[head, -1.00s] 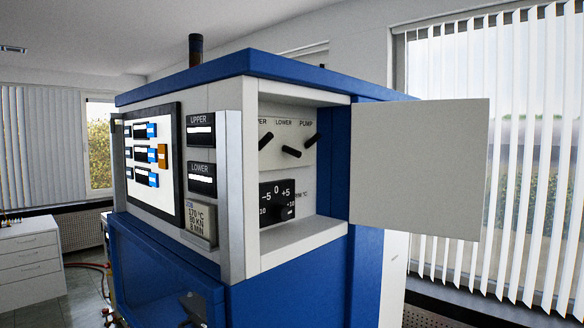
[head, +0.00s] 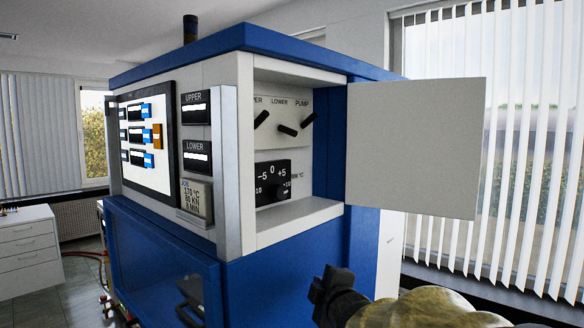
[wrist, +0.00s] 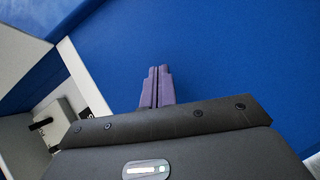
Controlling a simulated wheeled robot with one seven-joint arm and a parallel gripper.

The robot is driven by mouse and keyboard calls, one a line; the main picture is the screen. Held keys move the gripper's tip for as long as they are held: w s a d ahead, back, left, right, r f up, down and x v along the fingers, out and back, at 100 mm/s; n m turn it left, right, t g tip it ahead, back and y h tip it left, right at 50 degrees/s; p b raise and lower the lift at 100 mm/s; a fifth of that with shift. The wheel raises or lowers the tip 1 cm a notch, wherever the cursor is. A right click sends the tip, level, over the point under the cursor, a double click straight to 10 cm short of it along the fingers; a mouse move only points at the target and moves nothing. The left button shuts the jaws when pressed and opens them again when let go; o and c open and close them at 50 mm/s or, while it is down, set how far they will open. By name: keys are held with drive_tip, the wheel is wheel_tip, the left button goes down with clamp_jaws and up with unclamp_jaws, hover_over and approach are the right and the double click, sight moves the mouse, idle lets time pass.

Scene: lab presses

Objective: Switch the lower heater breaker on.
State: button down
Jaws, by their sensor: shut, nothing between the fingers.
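The lower heater breaker (head: 288,130) is a black lever under the LOWER label, on a pale panel in the press's open compartment. Its lever slants down to the right. The upper breaker (head: 262,119) and pump breaker (head: 308,121) slant up to the right. My gripper (head: 328,284) is low in the head view, in front of the blue press body, below and apart from the compartment. In the wrist view its two fingers (wrist: 157,86) are together with nothing between them. A dark lever (wrist: 40,124) shows at that view's lower left; I cannot tell which.
The compartment's open door (head: 415,148) sticks out to the right of the opening. A black offset dial (head: 273,184) sits below the breakers. The compartment's floor ledge (head: 297,223) and the blue press body (head: 285,262) lie between my gripper and the levers.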

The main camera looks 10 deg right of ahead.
sight(288, 131)
drive_tip(key=r+n+t, duration=0.1)
drive_tip(key=r+n, duration=0.1)
drive_tip(key=r, duration=0.1)
drive_tip(key=w+r+n+t+y, duration=0.1)
drive_tip(key=r+n, duration=0.1)
drive_tip(key=r, duration=0.1)
drive_tip(key=r+n+t+y, duration=0.1)
drive_tip(key=r+n, duration=0.1)
drive_tip(key=r, duration=0.2)
drive_tip(key=shift+w+a+n+t+b, duration=0.25)
drive_tip(key=shift+w+n+t+b, duration=0.05)
drive_tip(key=shift+t, duration=0.1)
drive_tip(key=s+a+r+n+t+y, duration=0.1)
drive_tip(key=r+n+y, duration=0.3)
drive_tip(key=r+n, duration=0.1)
drive_tip(key=s+a+r+n+y, duration=0.1)
drive_tip(key=s+r+n+y, duration=0.1)
drive_tip(key=r+n+y, duration=0.2)
wheel_tip(288, 131, up, 2)
drive_tip(key=n, duration=0.4)
drive_tip(key=shift+a+r+t+y+b, duration=0.2)
drive_tip(key=shift+a+t+y+b, duration=0.1)
drive_tip(key=shift+t+b, duration=0.1)
